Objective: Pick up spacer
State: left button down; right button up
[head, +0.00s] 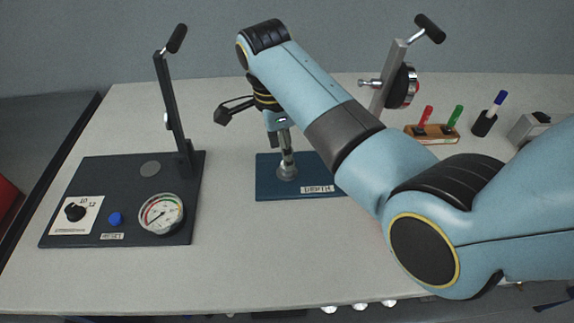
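I cannot make out a separate spacer with certainty. A small metal cylindrical piece (287,171) stands on the dark blue plate (275,188) labelled DEPTH, under a metal plunger. My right arm reaches in from the right across the picture. My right gripper (248,117) hangs above and left of this plate. One black finger is spread out to the left; the other is hidden behind my arm or the gauge. I see nothing in its grasp. My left gripper is not in view.
A dark station with a lever (172,110), dial (161,214) and blue button (115,219) stands at left. A lever press (391,75) stands behind my arm. Markers in a wooden holder (431,135) sit at right. The table's front middle is clear.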

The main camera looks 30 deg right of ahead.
jog(key=f, duration=0.4)
jog(key=shift+s+d+f, duration=0.15)
jog(key=shift+d, duration=0.1)
grip_shut()
